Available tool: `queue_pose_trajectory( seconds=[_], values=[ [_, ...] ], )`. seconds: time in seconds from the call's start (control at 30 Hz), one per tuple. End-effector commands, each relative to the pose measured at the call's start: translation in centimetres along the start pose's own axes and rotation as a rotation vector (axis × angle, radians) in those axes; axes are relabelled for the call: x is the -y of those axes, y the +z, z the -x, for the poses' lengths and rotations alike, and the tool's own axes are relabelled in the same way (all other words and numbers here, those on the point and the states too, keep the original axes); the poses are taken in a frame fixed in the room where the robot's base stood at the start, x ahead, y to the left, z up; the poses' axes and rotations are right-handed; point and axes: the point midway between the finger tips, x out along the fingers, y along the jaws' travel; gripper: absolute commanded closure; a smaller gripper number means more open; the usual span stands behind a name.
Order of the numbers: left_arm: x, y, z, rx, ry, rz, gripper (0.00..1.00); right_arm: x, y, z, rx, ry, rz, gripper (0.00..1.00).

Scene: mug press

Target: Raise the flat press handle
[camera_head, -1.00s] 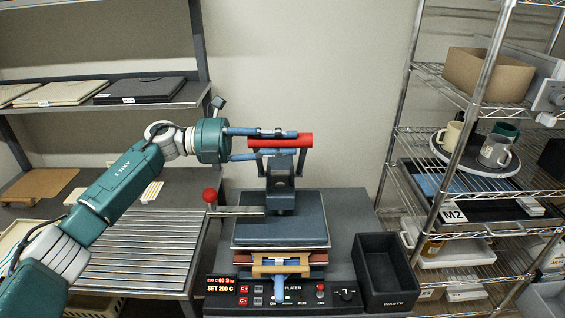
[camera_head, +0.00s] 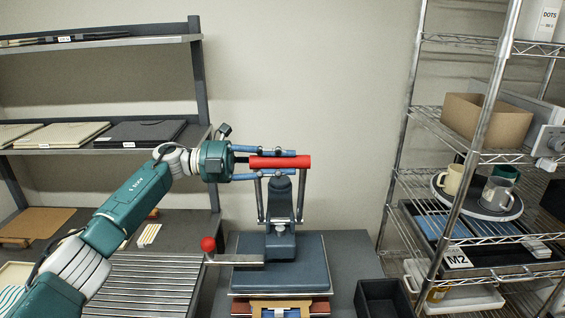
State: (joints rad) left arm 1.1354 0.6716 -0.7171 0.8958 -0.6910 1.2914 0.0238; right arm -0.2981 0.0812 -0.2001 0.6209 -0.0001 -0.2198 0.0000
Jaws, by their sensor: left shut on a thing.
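The flat press (camera_head: 280,247) stands on a grey stand in the middle, its flat top platen showing. Its red handle bar (camera_head: 280,162) is up above the press head on two thin grey arms. My left gripper (camera_head: 285,163) comes in from the left with its blue fingers above and below the red bar, shut on it. My right gripper does not show. The lower front of the press is cut off by the bottom edge.
A lever with a red ball knob (camera_head: 208,244) sticks out left of the press. A black bin (camera_head: 384,297) stands to the right. A wire rack with mugs (camera_head: 497,195) fills the right side. A slatted table (camera_head: 155,285) and shelves are at left.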

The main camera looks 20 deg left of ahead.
Motion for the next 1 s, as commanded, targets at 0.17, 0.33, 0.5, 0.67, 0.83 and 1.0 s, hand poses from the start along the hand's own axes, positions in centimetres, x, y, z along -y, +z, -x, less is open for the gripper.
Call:
queue_pose_trajectory(
  seconds=[0.17, 0.33, 0.5, 0.67, 0.83, 1.0],
  values=[
    [0.6, 0.6, 0.2, 0.019, -0.010, -0.001, 0.65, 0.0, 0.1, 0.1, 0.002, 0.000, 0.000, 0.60],
    [0.5, 0.5, 0.2, 0.014, -0.008, -0.002, 0.56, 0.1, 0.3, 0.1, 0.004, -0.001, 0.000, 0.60],
    [0.4, 0.4, 0.2, 0.012, -0.006, -0.002, 0.56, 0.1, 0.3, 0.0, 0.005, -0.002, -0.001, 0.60],
    [0.3, 0.4, 1.7, 0.013, -0.005, -0.001, 0.56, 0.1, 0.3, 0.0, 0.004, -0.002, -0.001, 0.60],
    [0.3, 0.5, 5.1, 0.016, -0.005, 0.000, 0.56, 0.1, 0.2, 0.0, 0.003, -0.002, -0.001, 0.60],
    [0.2, 0.5, 8.7, 0.016, -0.006, 0.000, 0.56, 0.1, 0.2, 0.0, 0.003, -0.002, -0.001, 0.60]
  ],
)
